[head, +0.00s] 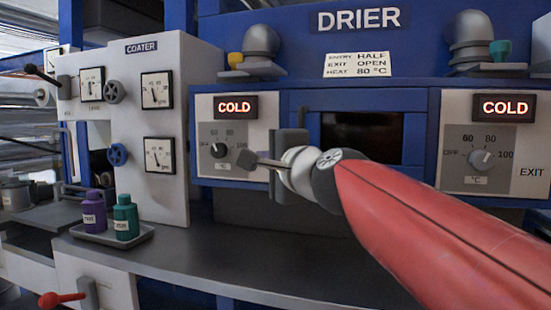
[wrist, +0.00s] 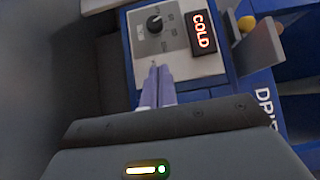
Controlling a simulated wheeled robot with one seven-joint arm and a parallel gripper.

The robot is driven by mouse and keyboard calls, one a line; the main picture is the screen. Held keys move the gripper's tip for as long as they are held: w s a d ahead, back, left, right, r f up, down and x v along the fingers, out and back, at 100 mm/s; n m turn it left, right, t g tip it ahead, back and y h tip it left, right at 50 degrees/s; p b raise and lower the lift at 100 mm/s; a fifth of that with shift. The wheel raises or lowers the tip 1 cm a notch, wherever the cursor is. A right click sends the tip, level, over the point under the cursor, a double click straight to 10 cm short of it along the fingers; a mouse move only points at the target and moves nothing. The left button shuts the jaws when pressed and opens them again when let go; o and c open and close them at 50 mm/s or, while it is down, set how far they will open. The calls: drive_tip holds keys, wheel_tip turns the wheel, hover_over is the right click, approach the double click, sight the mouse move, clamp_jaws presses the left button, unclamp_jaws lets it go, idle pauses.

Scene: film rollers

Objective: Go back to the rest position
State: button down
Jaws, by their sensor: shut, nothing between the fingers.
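My gripper (head: 248,161) is shut and empty. In the head view it points left, in front of the left panel of the drier (head: 290,125). In the wrist view its closed fingers (wrist: 158,85) point toward that panel, just below a dial (wrist: 154,25). The same dial (head: 219,150) shows left of my gripper in the head view, under a lit COLD sign (head: 235,106). I cannot tell whether the fingertips touch the panel.
A grey counter (head: 230,262) runs below the drier. A tray (head: 112,236) with a purple bottle (head: 94,212) and a green bottle (head: 125,216) stands at its left. The coater (head: 185,100) rises behind. A second dial (head: 481,158) sits at the right.

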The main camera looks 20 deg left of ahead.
drive_tip(key=s+d+f+n+g+h, duration=0.1)
drive_tip(key=s+d+f+n+h, duration=0.35)
drive_tip(key=d+f, duration=0.95)
drive_tip(key=s+d+f+n+g+h, duration=0.15)
drive_tip(key=s+d+f+h, duration=0.45)
drive_tip(key=d+f, duration=0.8)
drive_tip(key=s+d+f+g+h, duration=0.1)
drive_tip(key=s+d+f+h, duration=0.1)
drive_tip(key=s+d+f, duration=0.2)
drive_tip(key=s+d+f+n+g+h, duration=0.1)
drive_tip(key=s+d+f, duration=0.3)
drive_tip(key=d, duration=0.4)
drive_tip(key=shift+d+f+n+g+h, duration=0.2)
drive_tip(key=shift+f+n+g+h, duration=0.15)
drive_tip(key=shift+g, duration=0.1)
